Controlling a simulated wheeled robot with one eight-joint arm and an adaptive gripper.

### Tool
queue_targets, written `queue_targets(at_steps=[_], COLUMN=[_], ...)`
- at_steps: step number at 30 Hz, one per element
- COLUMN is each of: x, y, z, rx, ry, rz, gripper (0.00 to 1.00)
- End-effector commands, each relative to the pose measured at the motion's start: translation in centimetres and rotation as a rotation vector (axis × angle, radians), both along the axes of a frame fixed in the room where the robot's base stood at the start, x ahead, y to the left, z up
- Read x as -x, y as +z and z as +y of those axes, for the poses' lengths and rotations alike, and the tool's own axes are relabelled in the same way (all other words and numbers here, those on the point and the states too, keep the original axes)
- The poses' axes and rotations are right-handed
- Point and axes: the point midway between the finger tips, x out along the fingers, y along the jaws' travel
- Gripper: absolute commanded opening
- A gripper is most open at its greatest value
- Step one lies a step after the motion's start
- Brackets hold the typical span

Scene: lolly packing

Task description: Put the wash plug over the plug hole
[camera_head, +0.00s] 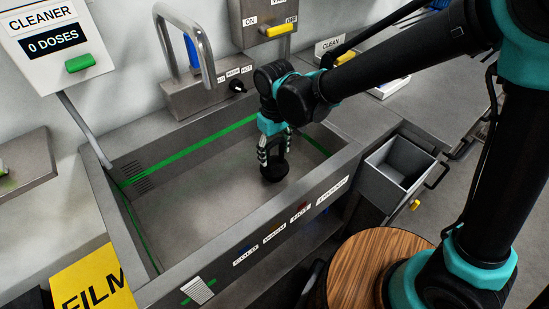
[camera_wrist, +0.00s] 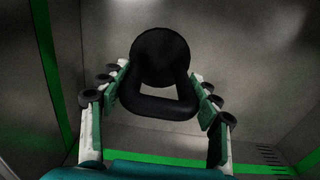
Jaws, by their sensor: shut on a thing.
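The wash plug (camera_head: 274,170) is a black disc with a loop handle, low inside the sink basin (camera_head: 200,205) toward its right end. My gripper (camera_head: 274,140) points down into the basin and is shut on the plug's handle. In the wrist view my gripper (camera_wrist: 158,95) has its fingers on both sides of the black plug (camera_wrist: 160,57). I cannot tell whether the disc touches the basin floor. The plug hole is not visible; it may be hidden by the plug or my gripper.
A faucet (camera_head: 190,45) stands behind the basin. A cleaner dispenser (camera_head: 55,45) is at upper left. A grey bin (camera_head: 398,165) hangs right of the sink. The basin's left and middle floor is clear. A green line runs around the basin walls.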

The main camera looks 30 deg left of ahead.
Motion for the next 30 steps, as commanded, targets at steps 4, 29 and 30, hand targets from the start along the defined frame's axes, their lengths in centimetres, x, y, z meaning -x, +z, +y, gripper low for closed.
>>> queue_targets(at_steps=[4,29,30], x=[0.0,0.0,0.0], y=[-2.1,-3.4,-3.4], z=[0.0,0.0,0.0], rx=[0.000,0.000,0.000], ry=[0.000,0.000,0.000], rz=[0.000,0.000,0.000], gripper=[0.03,0.83,0.83])
